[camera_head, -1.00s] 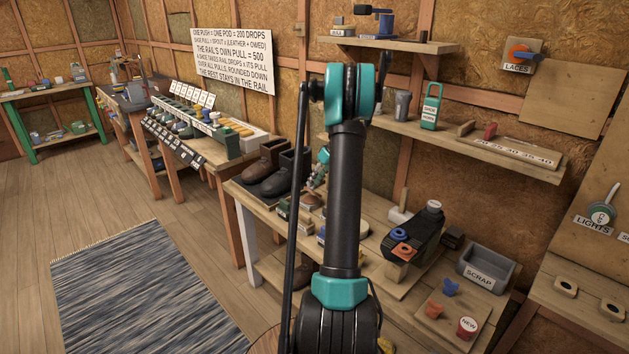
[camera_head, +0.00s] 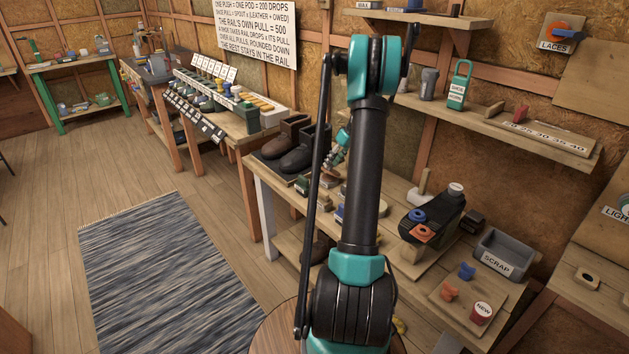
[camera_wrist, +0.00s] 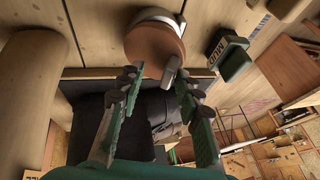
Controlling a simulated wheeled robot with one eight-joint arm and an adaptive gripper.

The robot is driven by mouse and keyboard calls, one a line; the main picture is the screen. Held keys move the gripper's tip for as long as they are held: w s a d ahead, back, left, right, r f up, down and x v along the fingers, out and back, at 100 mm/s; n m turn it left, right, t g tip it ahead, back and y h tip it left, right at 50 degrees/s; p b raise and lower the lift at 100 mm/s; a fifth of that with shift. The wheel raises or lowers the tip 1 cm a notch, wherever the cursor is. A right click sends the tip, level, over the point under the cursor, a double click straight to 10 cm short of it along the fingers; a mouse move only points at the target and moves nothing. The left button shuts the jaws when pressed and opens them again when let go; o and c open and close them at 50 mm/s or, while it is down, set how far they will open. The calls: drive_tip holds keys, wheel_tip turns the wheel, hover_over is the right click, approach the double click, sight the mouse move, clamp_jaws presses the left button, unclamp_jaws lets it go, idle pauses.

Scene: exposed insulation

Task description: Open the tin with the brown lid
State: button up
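The tin with the brown lid (camera_wrist: 155,48) shows at the top of the wrist view, its round brown lid towards the camera and a light rim behind it. A small grey tab (camera_wrist: 169,72) sits at the lid's edge. My gripper (camera_wrist: 157,78) is open, with one finger on each side of the lid's near edge; I cannot tell whether either touches it. In the head view the brown lid (camera_head: 331,173) is small, just below my gripper (camera_head: 337,158) on the bench, partly hidden by my arm.
A green block labelled MUD (camera_wrist: 228,55) stands close to the tin. Dark boots (camera_head: 300,150) stand behind it on the bench. A shoe with coloured rings (camera_head: 432,220), a grey SCRAP bin (camera_head: 503,252) and a NEW cup (camera_head: 481,312) are to the right.

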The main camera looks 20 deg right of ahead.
drive_tip(key=shift+h, duration=0.7)
drive_tip(key=a+f, duration=0.1)
drive_tip(key=s+a+f, duration=0.1)
drive_tip(key=a, duration=0.1)
drive_tip(key=shift+a, duration=0.15)
drive_tip(key=shift+s+a+f+n+t+h, duration=0.1)
drive_tip(key=shift+a+f+n+t+h, duration=0.05)
drive_tip(key=shift+f+n+t+h, duration=0.2)
drive_tip(key=shift+s+h, duration=0.1)
drive_tip(key=shift+h, duration=0.25)
drive_tip(key=v, duration=1.7)
drive_tip(key=s+a+f+m, duration=0.1)
drive_tip(key=s+a+f, duration=0.1)
drive_tip(key=s+a, duration=0.7)
drive_tip(key=s+a+f+m, duration=0.1)
drive_tip(key=s+a+f, duration=0.1)
drive_tip(key=s+a, duration=0.7)
drive_tip(key=shift+a+f+m+h, duration=0.15)
drive_tip(key=shift+f+m+h, duration=0.15)
drive_tip(key=shift+m+h, duration=0.1)
